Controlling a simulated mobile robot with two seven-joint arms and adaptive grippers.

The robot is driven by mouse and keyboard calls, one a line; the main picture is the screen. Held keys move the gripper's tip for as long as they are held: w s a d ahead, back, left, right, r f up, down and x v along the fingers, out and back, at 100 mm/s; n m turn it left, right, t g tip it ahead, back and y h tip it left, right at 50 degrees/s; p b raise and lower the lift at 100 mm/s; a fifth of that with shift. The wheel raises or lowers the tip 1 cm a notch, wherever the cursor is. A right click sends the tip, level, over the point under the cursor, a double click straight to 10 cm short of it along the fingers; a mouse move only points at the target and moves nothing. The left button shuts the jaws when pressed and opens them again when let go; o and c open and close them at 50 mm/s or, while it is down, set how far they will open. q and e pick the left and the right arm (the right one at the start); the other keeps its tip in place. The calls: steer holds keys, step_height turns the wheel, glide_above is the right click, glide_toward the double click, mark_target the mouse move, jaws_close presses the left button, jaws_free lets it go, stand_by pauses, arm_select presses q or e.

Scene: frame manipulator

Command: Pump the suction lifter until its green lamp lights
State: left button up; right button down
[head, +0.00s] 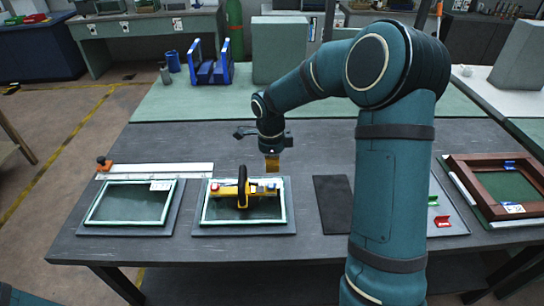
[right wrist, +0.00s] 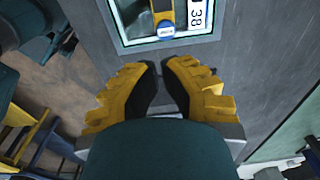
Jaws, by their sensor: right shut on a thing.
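The suction lifter (head: 243,201), yellow with an upright black hoop handle, stands on the glass of the middle framed pane (head: 210,216). A small red part shows at its left end; I see no lit green lamp. In the right wrist view a round blue-and-white knob (right wrist: 166,29) shows at the lifter's near end. My right gripper (head: 272,168) points down just behind the lifter's right end. In the right wrist view its yellow fingers with black pads (right wrist: 159,68) are nearly together, short of the knob; I see nothing between them. My left gripper is out of view.
Another framed pane (head: 130,203) lies to the left, below a white rail (head: 175,168) with an orange clamp. A dark mat (head: 333,204) lies to the right, partly behind my arm. A brown wooden frame (head: 465,179) is at the far right. Bare table lies behind the lifter.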

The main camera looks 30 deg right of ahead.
mark_target(273, 187)
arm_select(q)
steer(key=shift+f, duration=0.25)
arm_select(e)
step_height(273, 187, down, 9)
steer(key=shift+d+r, duration=0.15)
steer(key=shift+r, duration=0.05)
